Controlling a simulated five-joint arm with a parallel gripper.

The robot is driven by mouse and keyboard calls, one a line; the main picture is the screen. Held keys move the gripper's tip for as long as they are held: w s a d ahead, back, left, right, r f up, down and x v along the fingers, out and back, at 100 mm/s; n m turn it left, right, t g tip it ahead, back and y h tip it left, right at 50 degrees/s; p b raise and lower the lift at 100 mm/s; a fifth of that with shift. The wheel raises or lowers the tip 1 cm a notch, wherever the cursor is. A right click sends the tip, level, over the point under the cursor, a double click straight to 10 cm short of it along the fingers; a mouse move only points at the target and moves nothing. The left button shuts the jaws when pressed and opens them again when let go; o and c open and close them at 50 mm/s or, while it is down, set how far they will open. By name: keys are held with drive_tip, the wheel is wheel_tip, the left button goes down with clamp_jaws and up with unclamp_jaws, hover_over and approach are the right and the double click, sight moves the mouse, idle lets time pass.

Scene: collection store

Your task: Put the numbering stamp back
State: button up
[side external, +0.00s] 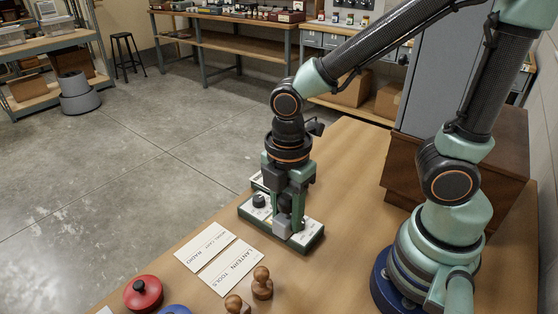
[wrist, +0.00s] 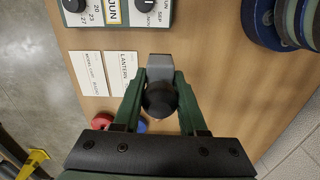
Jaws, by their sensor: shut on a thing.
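My gripper (side external: 285,212) points down and is shut on a grey block with a dark round knob, which I take to be the numbering stamp (side external: 283,225). In the wrist view the stamp (wrist: 160,62) sits between the green fingers (wrist: 163,84), and the knob faces the camera. In the side view it overlaps a green-edged board with white faces and dark dials (side external: 308,238). In the wrist view this board (wrist: 113,12) lies up and to the left, apart from the stamp. How high the stamp is above the table I cannot tell.
Two printed cards, Radio (side external: 206,246) and Lantern Tools (side external: 231,267), lie in front of the board. Two wooden-handled stamps (side external: 262,284), a red round object (side external: 143,293) and a blue one (side external: 174,309) are nearer the camera. A brown cabinet (side external: 405,180) stands behind.

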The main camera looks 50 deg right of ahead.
wheel_tip(320, 180, down, 11)
drive_tip(key=shift+r, duration=0.2)
idle(0.4)
drive_tip(key=shift+f, duration=0.15)
drive_tip(key=o, duration=1.1)
wheel_tip(320, 180, up, 12)
drive_tip(key=shift+w+r, duration=0.1)
drive_tip(key=w+d+r+m+t, duration=0.1)
drive_tip(key=d+r+m+t, duration=0.1)
drive_tip(key=m, duration=0.3)
drive_tip(key=w+d+r+m+t, duration=0.1)
drive_tip(key=w+d+r+m, duration=0.1)
drive_tip(key=d+r+m, duration=0.3)
drive_tip(key=w+d+r+m+t, duration=0.1)
drive_tip(key=d+r+m+t, duration=0.1)
drive_tip(key=m, duration=0.5)
drive_tip(key=shift+w+d+r+t, duration=0.1)
drive_tip(key=shift+d+r+t, duration=0.05)
drive_tip(key=shift+d+r, duration=0.3)
drive_tip(key=shift+w+d+r+t, duration=0.15)
drive_tip(key=shift+d+r, duration=0.1)
drive_tip(key=shift+r, duration=0.3)
